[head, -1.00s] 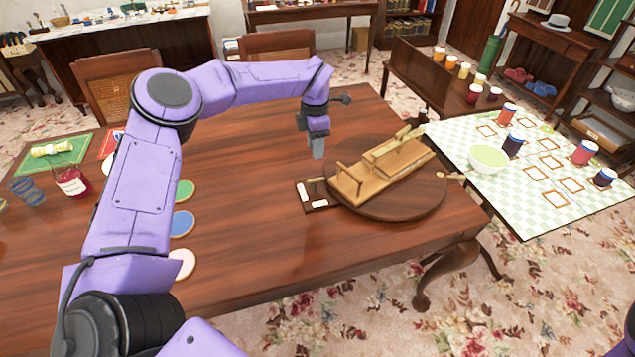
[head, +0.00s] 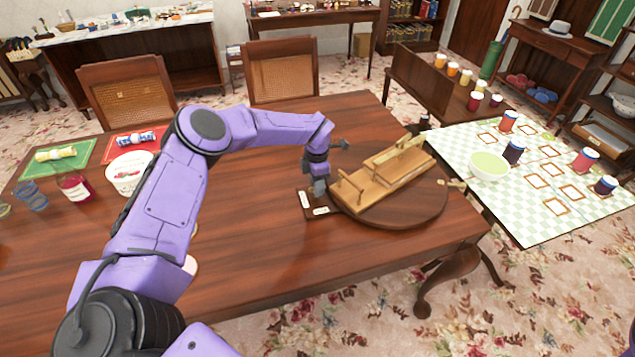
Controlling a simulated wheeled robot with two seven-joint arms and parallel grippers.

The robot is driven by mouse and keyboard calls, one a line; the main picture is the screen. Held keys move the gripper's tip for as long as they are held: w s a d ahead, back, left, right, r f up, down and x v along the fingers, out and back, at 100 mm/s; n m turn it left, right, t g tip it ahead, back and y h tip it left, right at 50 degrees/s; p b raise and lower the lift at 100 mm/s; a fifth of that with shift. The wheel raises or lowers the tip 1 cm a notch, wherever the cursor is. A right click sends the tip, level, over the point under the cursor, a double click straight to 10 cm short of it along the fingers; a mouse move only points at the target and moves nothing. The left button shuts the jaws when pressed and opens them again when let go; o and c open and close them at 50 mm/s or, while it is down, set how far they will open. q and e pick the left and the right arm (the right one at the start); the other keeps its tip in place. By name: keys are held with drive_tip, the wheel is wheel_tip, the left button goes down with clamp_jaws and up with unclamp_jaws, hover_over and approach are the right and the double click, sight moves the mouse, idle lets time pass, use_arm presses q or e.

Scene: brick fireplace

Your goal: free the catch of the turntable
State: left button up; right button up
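The turntable (head: 416,208) is a round dark wooden disc on the table, with a light wooden stand (head: 378,187) on it. At its left edge lies a small dark catch plate (head: 306,209) with two white labels. My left gripper (head: 319,188) points down over the catch plate, close to or touching it. Its fingers are small and partly hide the catch, so I cannot tell whether they are open or shut. A small wooden peg (head: 452,183) sticks out at the turntable's right edge. My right gripper is not in view.
The wooden table (head: 270,260) is clear in front of the turntable. A white tub (head: 129,174), a red jar (head: 74,187) and green (head: 45,163) and red (head: 122,148) mats are at the left. A checked cloth (head: 515,215) with a bowl (head: 489,166) and jars lies to the right.

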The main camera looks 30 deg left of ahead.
use_arm(q)
clamp_jaws()
